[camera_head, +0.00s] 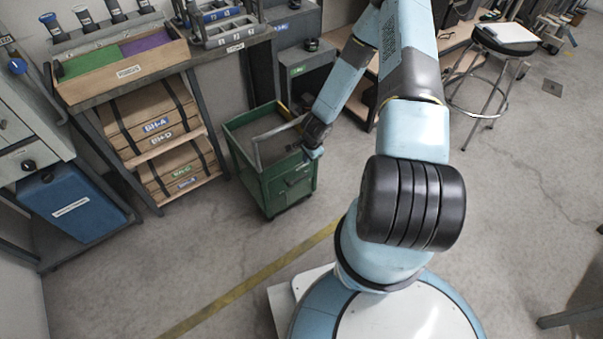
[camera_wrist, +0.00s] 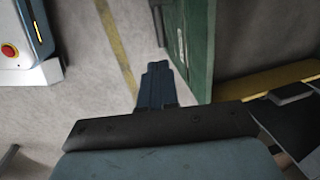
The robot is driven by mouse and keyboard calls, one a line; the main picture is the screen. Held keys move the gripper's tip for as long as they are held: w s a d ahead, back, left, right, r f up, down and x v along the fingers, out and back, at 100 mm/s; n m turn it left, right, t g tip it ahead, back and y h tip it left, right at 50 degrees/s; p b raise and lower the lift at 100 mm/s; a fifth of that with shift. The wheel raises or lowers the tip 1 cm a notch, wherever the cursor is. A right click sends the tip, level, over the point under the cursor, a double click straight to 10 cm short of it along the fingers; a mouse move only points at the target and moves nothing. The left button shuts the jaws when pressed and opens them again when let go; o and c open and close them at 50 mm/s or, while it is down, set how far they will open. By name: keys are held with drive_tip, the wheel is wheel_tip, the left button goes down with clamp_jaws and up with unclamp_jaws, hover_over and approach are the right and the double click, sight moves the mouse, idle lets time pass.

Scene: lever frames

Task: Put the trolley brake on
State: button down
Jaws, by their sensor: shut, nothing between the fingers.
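The green trolley (camera_head: 291,190) stands on the floor left of my arm in the head view. It is an open-topped box with a grey bar across its top. My gripper (camera_head: 313,153) is at the trolley's right top edge. In the wrist view my gripper (camera_wrist: 157,72) is shut and empty, its fingers beside the trolley's green wall (camera_wrist: 201,45). I cannot tell whether they touch it. A yellow strip (camera_wrist: 270,79) and a dark block lie right of the fingers. I cannot tell whether either belongs to the brake, and its setting cannot be made out.
A shelf bench with a wooden tray (camera_head: 125,70) and cardboard boxes (camera_head: 150,120) stands left of the trolley. A blue bin (camera_head: 72,208) is at far left. A round stool (camera_head: 505,38) stands at back right. The floor with a yellow line (camera_head: 245,285) is clear in front.

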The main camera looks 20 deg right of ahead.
sight(302, 177)
drive_tip(key=f, duration=0.4)
drive_tip(key=w+f, duration=0.1)
drive_tip(key=f, duration=0.4)
drive_tip(key=w+f, duration=0.1)
drive_tip(key=f, duration=0.3)
drive_tip(key=shift+w+a+f, duration=0.25)
drive_tip(key=shift+a+f, duration=0.1)
drive_tip(key=shift+a, duration=0.05)
